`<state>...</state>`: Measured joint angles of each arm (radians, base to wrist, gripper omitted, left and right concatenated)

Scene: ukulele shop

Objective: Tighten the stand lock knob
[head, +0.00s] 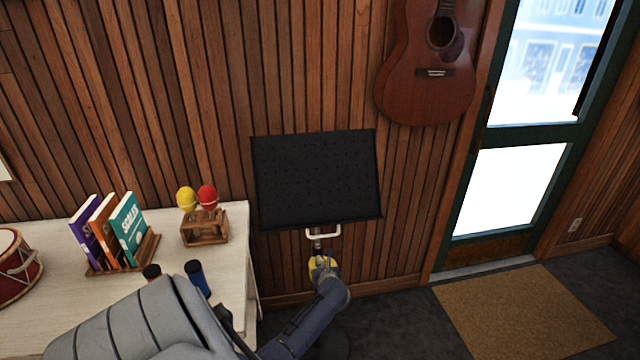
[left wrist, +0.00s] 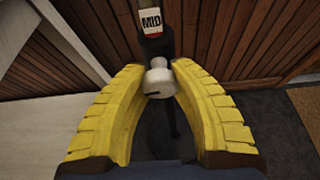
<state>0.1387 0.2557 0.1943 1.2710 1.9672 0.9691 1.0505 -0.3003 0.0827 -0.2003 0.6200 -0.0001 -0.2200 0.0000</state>
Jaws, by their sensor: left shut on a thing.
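The music stand has a black perforated desk (head: 316,178) in front of the slatted wall, with a pale handle-like bar (head: 323,237) below it. My left gripper (head: 322,264) is at the stand's post, below the desk. In the left wrist view, the pale lock knob (left wrist: 159,82) sits on the dark post, between the tips of the yellow fingers of my left gripper (left wrist: 160,84). The gripper is shut on the knob. A label reading "MID" (left wrist: 150,20) is on the post above it. In the head view the knob is hidden by the gripper. My right gripper is not in view.
A white table (head: 235,262) on the left carries a drum (head: 18,262), books in a rack (head: 128,230) and red and yellow maracas in a wooden holder (head: 205,232). A guitar (head: 425,65) hangs at upper right. Open floor and a tan mat (head: 525,310) lie right.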

